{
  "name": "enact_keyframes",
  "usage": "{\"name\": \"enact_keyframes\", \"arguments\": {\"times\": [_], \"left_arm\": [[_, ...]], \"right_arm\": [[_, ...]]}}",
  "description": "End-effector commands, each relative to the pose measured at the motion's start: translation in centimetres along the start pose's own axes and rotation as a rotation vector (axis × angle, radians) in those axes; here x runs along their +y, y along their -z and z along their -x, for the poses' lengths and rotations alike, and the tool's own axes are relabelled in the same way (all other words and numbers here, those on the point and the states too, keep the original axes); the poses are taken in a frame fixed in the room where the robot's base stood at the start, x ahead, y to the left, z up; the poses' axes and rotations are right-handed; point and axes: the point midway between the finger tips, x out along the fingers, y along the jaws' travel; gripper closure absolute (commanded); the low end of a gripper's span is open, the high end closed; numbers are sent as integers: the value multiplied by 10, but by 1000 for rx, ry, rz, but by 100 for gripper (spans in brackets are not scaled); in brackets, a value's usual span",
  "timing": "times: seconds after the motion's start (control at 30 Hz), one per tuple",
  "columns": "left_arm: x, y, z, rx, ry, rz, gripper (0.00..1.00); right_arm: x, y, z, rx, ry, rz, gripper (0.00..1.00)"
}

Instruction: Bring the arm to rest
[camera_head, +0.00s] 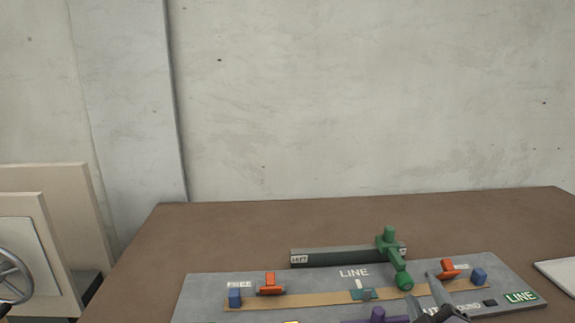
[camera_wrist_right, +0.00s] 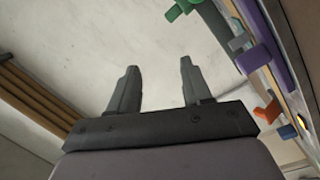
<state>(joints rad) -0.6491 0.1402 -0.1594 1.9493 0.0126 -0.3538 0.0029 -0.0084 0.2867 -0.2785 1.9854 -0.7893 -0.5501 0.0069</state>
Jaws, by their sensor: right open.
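My right gripper (camera_head: 424,290) shows at the bottom of the head view, low over the right part of a grey panel (camera_head: 205,292). In the right wrist view the same gripper (camera_wrist_right: 158,68) has its two dark fingers well apart, with only pale background between them. A green handle (camera_head: 389,243) and a purple part (camera_head: 377,315) are close to the gripper in the head view. In the wrist view the green handle (camera_wrist_right: 178,10) and purple part (camera_wrist_right: 262,48) lie beyond and right of the fingers. I cannot see my left gripper.
The panel stands on a brown table (camera_head: 240,225), with a dark bar (camera_head: 340,256) behind it. Orange pieces (camera_head: 270,286) and blue blocks (camera_head: 235,298) sit on its tan strip. A handwheel (camera_head: 12,275) is far left. The table's back is clear before a concrete wall (camera_head: 350,100).

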Motion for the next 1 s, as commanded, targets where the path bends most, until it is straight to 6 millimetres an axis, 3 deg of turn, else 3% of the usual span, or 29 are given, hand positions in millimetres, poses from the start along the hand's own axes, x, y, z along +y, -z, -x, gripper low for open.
{"name": "enact_keyframes", "arguments": {"times": [0.1,0.3,0.5,0.77,1.0], "left_arm": [[0,0,0,0,0,0,51],[0,0,0,0,0,0,51],[0,0,0,0,0,0,51],[0,0,0,0,0,0,51],[0,6,4,0,0,0,51]], "right_arm": [[-26,-42,41,-232,117,-188,51],[-73,-87,127,-591,356,-431,51],[-102,-98,202,-831,566,-562,51],[-118,-90,284,-1041,798,-653,51],[-135,-92,266,-950,773,-687,51]]}}
